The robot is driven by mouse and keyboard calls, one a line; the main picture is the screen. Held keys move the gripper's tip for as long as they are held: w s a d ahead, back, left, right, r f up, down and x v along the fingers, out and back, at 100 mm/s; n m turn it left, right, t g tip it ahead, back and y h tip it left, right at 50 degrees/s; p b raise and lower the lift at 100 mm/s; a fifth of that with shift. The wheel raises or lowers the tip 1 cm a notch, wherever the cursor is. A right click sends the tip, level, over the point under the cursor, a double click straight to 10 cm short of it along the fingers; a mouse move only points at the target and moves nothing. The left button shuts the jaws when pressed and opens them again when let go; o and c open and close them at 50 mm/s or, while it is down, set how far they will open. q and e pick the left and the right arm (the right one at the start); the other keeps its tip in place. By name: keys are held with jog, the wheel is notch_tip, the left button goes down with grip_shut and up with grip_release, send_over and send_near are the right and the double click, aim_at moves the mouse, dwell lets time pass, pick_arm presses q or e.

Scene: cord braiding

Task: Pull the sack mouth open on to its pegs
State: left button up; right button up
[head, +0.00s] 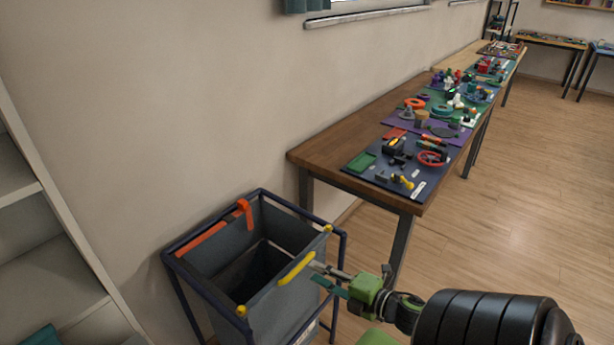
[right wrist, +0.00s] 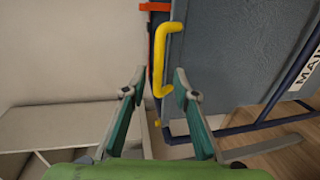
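A grey sack (head: 282,315) hangs in a dark blue frame (head: 189,290), its mouth facing up with a dark opening. A yellow handle (head: 297,268) is on the near rim, with a yellow peg (head: 328,229) and another yellow peg (head: 241,310) at the near corners. An orange strip and hook (head: 244,212) are on the far side. My right gripper (head: 318,273) is open beside the yellow handle. In the right wrist view, the handle (right wrist: 157,62) lies ahead, between the parted fingertips (right wrist: 159,76); contact cannot be told. My left gripper is not in view.
A wooden table (head: 325,155) with mats and several small parts stands behind to the right. A pale shelf unit (head: 50,235) is at the left. The wall is close behind the frame. The floor (head: 520,200) at the right is clear.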

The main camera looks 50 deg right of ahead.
jog(key=v, duration=0.6)
jog(key=shift+s, duration=0.15)
jog(key=s+a+f+m+g+h, duration=0.25)
jog(key=s+f+m, duration=0.2)
jog(key=f, duration=0.95)
jog(key=s+a+f+m+g+h, duration=0.1)
jog(key=s+f+m+g, duration=0.4)
jog(key=f, duration=0.9)
jog(key=s+a+f+m+g+y, duration=0.2)
jog(key=s+a+f+m+g, duration=0.4)
jog(key=s+a+f, duration=1.1)
jog(key=shift+s+a+f+m+g, duration=0.3)
jog(key=shift+a+g, duration=0.25)
jog(key=shift+a, duration=0.35)
